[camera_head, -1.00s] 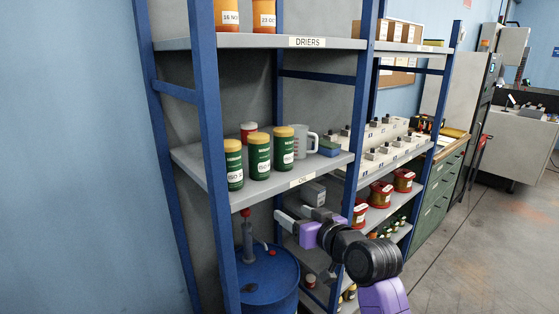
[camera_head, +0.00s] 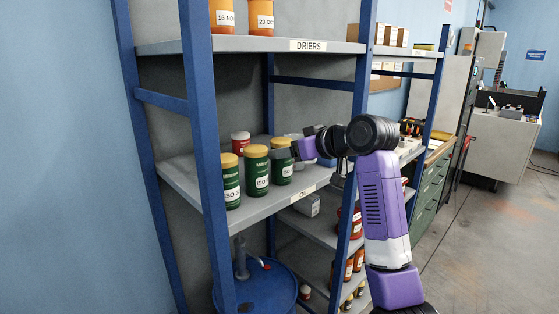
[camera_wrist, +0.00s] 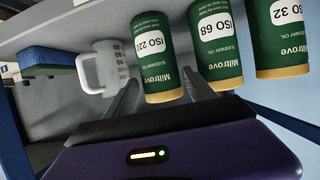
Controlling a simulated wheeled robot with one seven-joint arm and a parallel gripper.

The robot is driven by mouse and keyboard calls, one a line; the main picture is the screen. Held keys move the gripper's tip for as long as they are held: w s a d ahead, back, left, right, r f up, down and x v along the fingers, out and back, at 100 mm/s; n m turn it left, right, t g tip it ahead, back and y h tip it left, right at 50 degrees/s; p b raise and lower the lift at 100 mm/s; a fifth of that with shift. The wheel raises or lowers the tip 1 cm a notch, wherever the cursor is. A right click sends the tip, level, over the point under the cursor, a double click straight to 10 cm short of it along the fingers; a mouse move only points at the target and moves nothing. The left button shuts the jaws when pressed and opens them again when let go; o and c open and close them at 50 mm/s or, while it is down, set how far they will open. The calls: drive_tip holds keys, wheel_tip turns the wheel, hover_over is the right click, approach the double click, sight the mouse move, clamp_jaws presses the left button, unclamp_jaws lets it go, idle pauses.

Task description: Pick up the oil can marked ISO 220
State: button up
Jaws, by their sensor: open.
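Three green oil cans with yellow lids stand in a row on the shelf marked OIL. The wrist view shows them upside down. The can marked ISO 220 (camera_wrist: 152,50) is the leftmost there, its last digit hard to read; it is the rightmost can (camera_head: 280,163) in the head view. The ISO 68 can (camera_wrist: 217,40) is beside it, then the ISO 32 can (camera_wrist: 279,35). My gripper (camera_wrist: 162,82) is open, one finger on each side of the ISO 220 can near its lid end. In the head view my gripper (camera_head: 292,149) is at that can, partly covering it.
A white measuring jug (camera_wrist: 103,68) stands close beside the ISO 220 can, with a blue and green sponge (camera_wrist: 48,62) beyond it. A red can (camera_head: 241,144) stands behind the row. The upper DRIERS shelf (camera_head: 240,46) and a blue rack post (camera_head: 203,150) bound the space.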

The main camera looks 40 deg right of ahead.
drive_tip(key=p+x, duration=0.1)
drive_tip(key=x, duration=0.5)
drive_tip(key=shift+p, duration=0.3)
drive_tip(key=shift+s+a, duration=0.1)
drive_tip(key=shift+c, duration=0.4)
clamp_jaws()
